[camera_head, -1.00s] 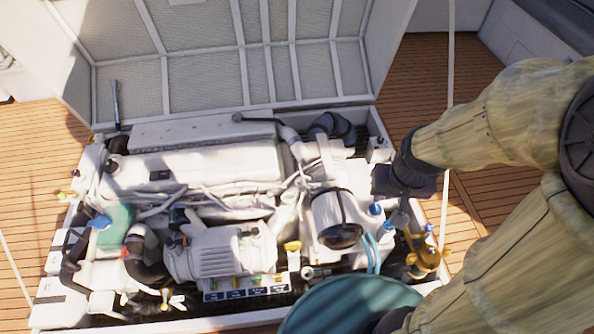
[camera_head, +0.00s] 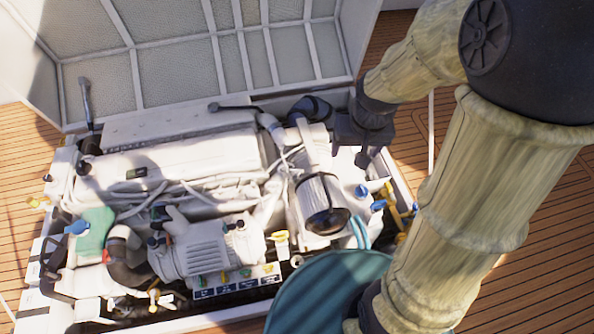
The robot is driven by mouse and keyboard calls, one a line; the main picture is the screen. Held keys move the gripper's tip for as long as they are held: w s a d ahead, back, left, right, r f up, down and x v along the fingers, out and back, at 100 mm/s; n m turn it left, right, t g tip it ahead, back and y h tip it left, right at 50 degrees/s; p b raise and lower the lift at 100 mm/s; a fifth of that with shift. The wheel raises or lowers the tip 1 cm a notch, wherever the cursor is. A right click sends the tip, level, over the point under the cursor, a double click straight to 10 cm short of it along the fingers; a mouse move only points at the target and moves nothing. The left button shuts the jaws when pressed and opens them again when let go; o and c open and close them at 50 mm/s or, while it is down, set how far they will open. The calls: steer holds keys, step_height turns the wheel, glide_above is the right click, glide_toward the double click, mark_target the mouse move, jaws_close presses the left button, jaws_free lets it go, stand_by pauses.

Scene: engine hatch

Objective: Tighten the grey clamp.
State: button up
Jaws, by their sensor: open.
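My dark gripper (camera_head: 366,160) hangs at the back right of the engine, its fingers pointing down, open, with nothing seen between them. It is apart from the white cylindrical filter (camera_head: 318,192), which lies to its left and nearer. I cannot pick out the grey clamp for certain; it may be too small to tell or hidden. A black hose (camera_head: 126,262) bends at the engine's front left, and another black hose (camera_head: 312,108) curves at the back, left of my gripper. Blue-handled valves (camera_head: 378,205) are below my gripper.
The engine sits in an open hatch. The raised hatch lid (camera_head: 215,55) stands behind it. A teal round container (camera_head: 325,298) is in front. Yellow fittings (camera_head: 398,222) are at the right, partly hidden by my arm. Wooden deck (camera_head: 545,235) lies clear at the right.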

steer(key=w+a+f+g+b, duration=0.1)
steer(key=w+a+f+b, duration=0.3)
steer(key=w+f+b, duration=0.85)
steer(key=g+b, duration=0.1)
steer(key=b, duration=0.4)
glide_above(297, 169)
step_height(297, 169, down, 16)
steer(key=shift+s, duration=0.1)
steer(key=shift+f, duration=0.15)
step_height(297, 169, down, 17)
steer(key=shift+f+b, duration=0.1)
steer(key=shift+b, duration=1)
steer(key=shift+c, duration=0.4)
steer(key=c, duration=0.9)
